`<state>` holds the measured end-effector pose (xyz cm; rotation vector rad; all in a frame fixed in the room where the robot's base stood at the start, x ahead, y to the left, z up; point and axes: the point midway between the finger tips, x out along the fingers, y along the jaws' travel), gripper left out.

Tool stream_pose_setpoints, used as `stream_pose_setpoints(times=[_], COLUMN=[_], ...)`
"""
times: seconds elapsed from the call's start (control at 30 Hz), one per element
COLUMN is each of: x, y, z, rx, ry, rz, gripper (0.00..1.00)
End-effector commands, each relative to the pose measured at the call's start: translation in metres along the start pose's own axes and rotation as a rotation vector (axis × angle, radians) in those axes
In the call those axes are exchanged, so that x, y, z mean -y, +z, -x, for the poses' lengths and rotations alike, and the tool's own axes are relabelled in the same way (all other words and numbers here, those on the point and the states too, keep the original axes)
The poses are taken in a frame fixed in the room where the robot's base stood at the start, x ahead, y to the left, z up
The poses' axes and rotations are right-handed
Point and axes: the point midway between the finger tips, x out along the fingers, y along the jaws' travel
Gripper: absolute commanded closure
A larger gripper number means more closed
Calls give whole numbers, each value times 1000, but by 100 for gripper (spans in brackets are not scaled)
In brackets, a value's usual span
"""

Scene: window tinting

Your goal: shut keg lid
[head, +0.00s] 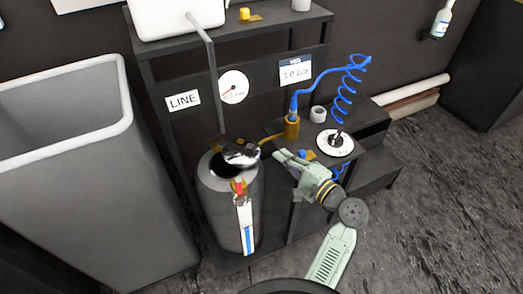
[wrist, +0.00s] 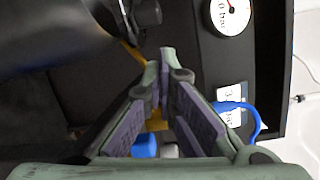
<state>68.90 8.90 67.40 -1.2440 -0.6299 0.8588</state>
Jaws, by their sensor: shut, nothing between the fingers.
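The keg (head: 215,185) is a dark grey metal cylinder standing upright on the low black shelf. Its round mouth shows as a dark opening at the top. The keg lid (head: 241,153), shiny and dark, sits tilted at the right side of the mouth, and part of the opening stays uncovered. My gripper (head: 278,153) is shut and empty, a short way right of the lid, its fingers pointing left toward it. In the wrist view my fingers (wrist: 166,58) meet at their tips. A dark rounded part lies above them there; I cannot tell whether it is the lid.
A grey pipe (head: 213,85) comes down behind the mouth. A brass fitting (head: 291,127) with a coiled blue hose (head: 345,95) stands behind my gripper. A large grey bin (head: 95,180) fills the left.

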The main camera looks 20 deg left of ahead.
Motion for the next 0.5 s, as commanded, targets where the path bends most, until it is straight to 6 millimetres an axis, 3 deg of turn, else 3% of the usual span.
stream_pose_setpoints(times=[0.1, 0.27, 0.5], x=[-8, -7, -4], y=[-3, -2, 1], z=[15, 23, -6], rx=[40, 63, 69], ry=[-19, -34, -35], rz=[140, 223, 231], gripper=[100, 100, 100])
